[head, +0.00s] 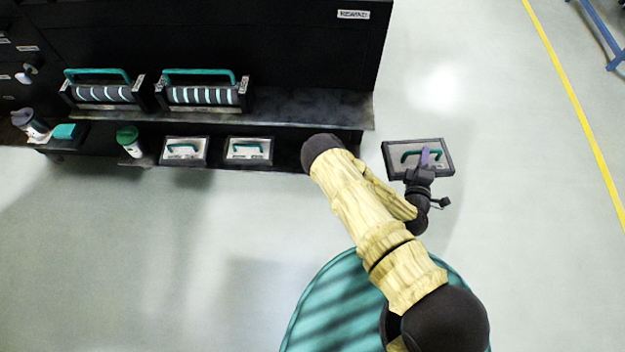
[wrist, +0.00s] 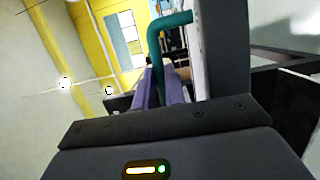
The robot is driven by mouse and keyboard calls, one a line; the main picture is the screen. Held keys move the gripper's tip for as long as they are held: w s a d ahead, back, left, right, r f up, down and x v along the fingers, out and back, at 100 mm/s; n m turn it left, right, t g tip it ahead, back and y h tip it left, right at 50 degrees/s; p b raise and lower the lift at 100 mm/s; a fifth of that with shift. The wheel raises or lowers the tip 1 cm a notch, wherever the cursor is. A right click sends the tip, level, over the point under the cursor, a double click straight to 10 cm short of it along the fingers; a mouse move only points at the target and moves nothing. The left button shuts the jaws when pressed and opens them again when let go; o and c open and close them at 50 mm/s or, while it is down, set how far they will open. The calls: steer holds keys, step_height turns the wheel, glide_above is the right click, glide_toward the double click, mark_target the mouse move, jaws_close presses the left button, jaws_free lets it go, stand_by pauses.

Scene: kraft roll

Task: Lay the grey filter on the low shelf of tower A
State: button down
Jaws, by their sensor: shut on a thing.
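A grey filter (head: 441,157), a flat grey panel with a dark frame and a teal handle, is held off to the right of the dark tower in the head view. My gripper (head: 424,157) has purple fingers shut on its handle. In the wrist view the fingers (wrist: 162,88) grip the teal handle, and the filter's panel (wrist: 208,50) stands edge-on beside them. The low shelf (head: 290,155) runs along the tower's foot. Two like panels with teal handles, a left one (head: 185,151) and a right one (head: 249,150), lie on it. My arm covers the shelf's right end.
The upper shelf (head: 310,104) overhangs the low one and carries two finned units, left (head: 104,94) and right (head: 202,96). A green-lidded cup (head: 130,142) and a teal box (head: 66,131) sit on the low level at left. The floor right of the tower is clear.

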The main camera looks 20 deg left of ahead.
steer(key=w+a+f+b, duration=0.3)
steer(key=f+b, duration=0.8)
steer(key=b, duration=0.1)
steer(key=w+a+f+b, duration=0.2)
steer(key=a+f+b, duration=0.1)
steer(key=f+b, duration=0.8)
steer(key=s+a+r+n+y+b, duration=0.1)
steer(key=a+b, duration=0.4)
steer(key=a, duration=0.9)
steer(key=s+a+r+n+y+b, duration=0.1)
steer(key=a+b, duration=0.4)
steer(key=a, duration=0.8)
steer(key=shift+s+a+r+n+y, duration=0.4)
steer(key=shift+s+r+y, duration=0.4)
steer(key=shift+y, duration=0.4)
step_height(320, 180, down, 5)
steer(key=b, duration=0.2)
steer(key=shift+b, duration=0.35)
